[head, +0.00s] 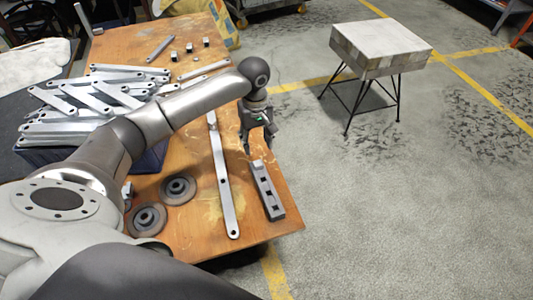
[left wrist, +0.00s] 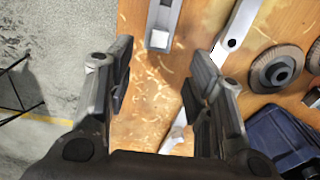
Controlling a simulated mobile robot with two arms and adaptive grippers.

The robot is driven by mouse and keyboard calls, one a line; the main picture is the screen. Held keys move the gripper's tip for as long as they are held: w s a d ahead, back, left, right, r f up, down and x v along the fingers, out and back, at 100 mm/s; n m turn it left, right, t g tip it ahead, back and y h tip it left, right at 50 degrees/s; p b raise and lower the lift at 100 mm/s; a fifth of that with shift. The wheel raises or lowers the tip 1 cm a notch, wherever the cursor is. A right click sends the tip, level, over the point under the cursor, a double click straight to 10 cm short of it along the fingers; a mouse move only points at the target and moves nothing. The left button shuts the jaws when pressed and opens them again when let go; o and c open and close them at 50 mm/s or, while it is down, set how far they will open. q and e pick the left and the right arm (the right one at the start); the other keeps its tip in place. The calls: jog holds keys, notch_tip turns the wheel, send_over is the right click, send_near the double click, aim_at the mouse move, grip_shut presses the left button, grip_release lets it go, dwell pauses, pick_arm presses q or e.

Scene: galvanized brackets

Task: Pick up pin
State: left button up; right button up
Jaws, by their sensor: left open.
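A grey metal block with square holes (head: 268,192) lies near the table's right edge in the head view. A small grey pin-like piece (head: 257,164) stands up at its far end; it also shows as a pale square end in the left wrist view (left wrist: 159,40). My left gripper (head: 258,147) is open and empty, pointing down just beyond that end of the block. In the left wrist view the open fingers (left wrist: 161,52) have bare wood between them, and the pin-like piece is just ahead of their tips. My right gripper is not in view.
A long flat bar (head: 223,185) lies left of the block. Two round discs (head: 178,188) and a dark bin (head: 60,156) heaped with brackets are farther left. Several small metal pieces (head: 190,47) stand at the back of the wooden table (head: 270,228). A stool (head: 380,45) stands apart.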

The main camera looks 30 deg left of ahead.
pick_arm(q)
jog(key=b, duration=0.2)
send_over(258, 163)
jog(key=f, duration=0.4)
jog(key=shift+s+f, duration=0.3)
jog(key=shift+f, duration=0.45)
jog(key=f, duration=0.1)
jog(key=f+b, duration=0.1)
jog(key=shift+w+f, duration=0.2)
jog(key=shift+f, duration=0.15)
jog(key=shift+w+f+b, duration=0.1)
jog(key=shift+f+b, duration=0.4)
jog(key=shift+f, duration=0.6)
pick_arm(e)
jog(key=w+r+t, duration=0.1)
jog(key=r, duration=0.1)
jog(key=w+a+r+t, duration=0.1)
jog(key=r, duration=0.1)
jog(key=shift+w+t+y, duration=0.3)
pick_arm(q)
jog(key=shift+c, duration=0.2)
grip_shut()
